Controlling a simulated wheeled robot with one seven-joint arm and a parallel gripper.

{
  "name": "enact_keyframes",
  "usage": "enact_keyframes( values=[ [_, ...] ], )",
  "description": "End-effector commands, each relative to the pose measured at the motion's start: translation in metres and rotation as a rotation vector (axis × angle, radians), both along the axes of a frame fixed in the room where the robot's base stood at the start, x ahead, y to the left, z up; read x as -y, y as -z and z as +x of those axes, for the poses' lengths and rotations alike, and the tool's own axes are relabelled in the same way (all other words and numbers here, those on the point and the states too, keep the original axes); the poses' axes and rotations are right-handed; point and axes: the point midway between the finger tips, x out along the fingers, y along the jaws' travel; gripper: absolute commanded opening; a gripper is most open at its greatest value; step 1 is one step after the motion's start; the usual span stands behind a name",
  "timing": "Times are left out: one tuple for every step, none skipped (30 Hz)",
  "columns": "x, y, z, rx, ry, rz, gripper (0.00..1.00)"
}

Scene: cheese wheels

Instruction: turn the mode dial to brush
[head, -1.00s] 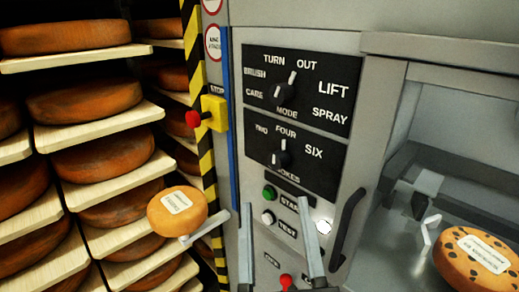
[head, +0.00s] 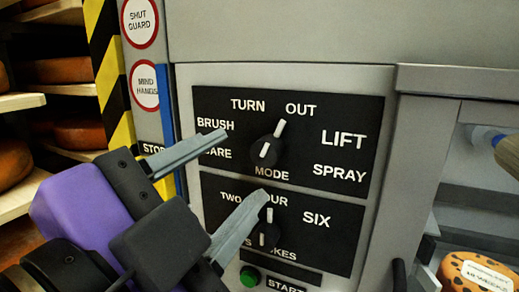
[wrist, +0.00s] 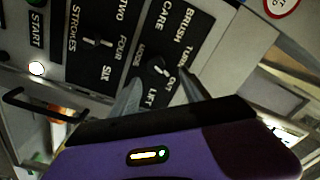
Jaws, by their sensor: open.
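The mode dial (head: 266,151) is a black knob with a white mark on the upper black panel. Its pointer is turned up and right, toward OUT. The BRUSH label (head: 215,124) is at the dial's upper left. My gripper (head: 245,167) comes from the lower left with its two grey fingers apart and nothing between them. In the head view the upper fingertip is left of the dial and the lower one overlaps the strokes panel below it. In the wrist view the dial (wrist: 158,68) shows between and beyond the fingers; I see no clear contact.
The strokes dial (head: 269,234) sits just below on its own panel. A green start button (head: 250,276) is lower down. A striped post (head: 112,85) and cheese shelves stand at left. A spotted cheese wheel (head: 478,275) lies in the recess at right.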

Motion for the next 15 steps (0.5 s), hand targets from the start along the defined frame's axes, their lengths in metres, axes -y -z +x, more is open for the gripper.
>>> enact_keyframes(
  values=[
    [0.002, 0.004, 0.0, -0.01, 0.007, 0.026, 0.54],
    [0.002, 0.006, 0.0, -0.012, 0.007, 0.037, 0.54],
    [0.003, 0.006, 0.001, -0.012, 0.007, 0.049, 0.54],
    [0.003, 0.006, 0.002, -0.009, 0.007, 0.053, 0.54],
    [0.004, 0.006, 0.004, -0.008, 0.008, 0.055, 0.54],
    [0.005, 0.006, 0.008, -0.008, 0.008, 0.055, 0.54],
    [0.006, 0.005, 0.011, -0.008, 0.008, 0.055, 0.54],
    [0.008, 0.005, 0.015, -0.009, 0.008, 0.055, 0.54],
    [0.01, 0.005, 0.021, -0.008, 0.009, 0.053, 0.54],
    [0.012, 0.005, 0.025, -0.008, 0.009, 0.053, 0.54],
    [0.013, 0.005, 0.03, -0.009, 0.008, 0.052, 0.54],
    [0.015, 0.005, 0.036, -0.008, 0.009, 0.051, 0.54],
    [0.017, 0.005, 0.041, -0.008, 0.007, 0.051, 0.54],
    [0.018, 0.005, 0.045, -0.008, 0.007, 0.052, 0.54],
    [0.021, 0.005, 0.05, -0.009, 0.008, 0.052, 0.54]
  ],
)
